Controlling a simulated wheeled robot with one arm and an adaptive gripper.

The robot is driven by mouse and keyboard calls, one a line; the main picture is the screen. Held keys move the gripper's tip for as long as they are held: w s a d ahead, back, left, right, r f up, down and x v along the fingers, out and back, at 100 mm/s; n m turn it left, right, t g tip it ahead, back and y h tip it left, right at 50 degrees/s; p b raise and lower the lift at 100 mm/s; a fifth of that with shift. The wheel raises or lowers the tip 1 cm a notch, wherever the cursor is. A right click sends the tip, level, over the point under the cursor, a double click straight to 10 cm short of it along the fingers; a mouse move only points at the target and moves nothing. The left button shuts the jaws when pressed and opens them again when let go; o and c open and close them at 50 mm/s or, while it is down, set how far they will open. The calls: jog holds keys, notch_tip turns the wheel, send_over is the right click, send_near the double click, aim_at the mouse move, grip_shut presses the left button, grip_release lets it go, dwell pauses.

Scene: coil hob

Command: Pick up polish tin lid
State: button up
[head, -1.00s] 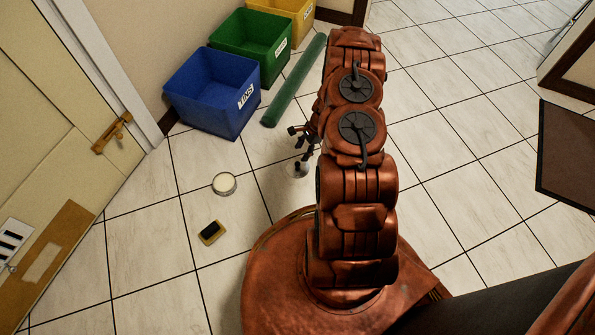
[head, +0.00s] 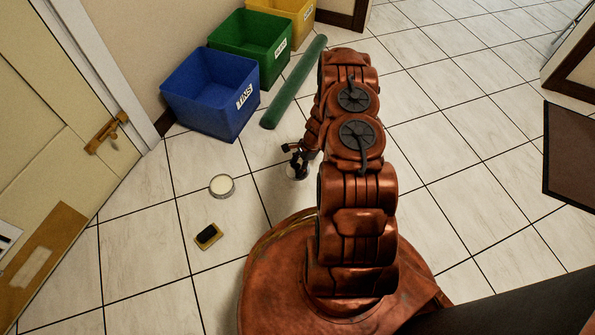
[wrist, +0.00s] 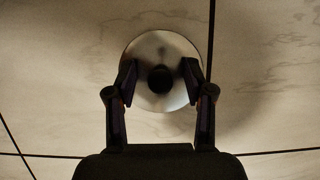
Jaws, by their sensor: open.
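The polish tin lid (wrist: 160,45) is a round, shiny metal disc with a dark knob (wrist: 160,78) at its middle. It lies on the floor tiles in the wrist view, below my gripper. My gripper (wrist: 160,76) is open, with one finger on each side of the knob and a gap on both sides. I cannot tell how far above the lid the fingertips are. In the head view my gripper (head: 297,160) is low over the lid (head: 298,175), which is partly hidden. A round open tin (head: 221,186) with a pale inside stands to the left.
A dark-topped brush or pad (head: 208,236) lies near the tin. Blue (head: 210,95), green (head: 250,47) and yellow (head: 285,15) bins line the wall, with a green roll (head: 295,82) beside them. A door is at the left. A dark mat (head: 570,155) lies right.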

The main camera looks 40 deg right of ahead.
jog(key=shift+c, duration=0.5)
grip_shut()
jog(key=shift+r, duration=0.1)
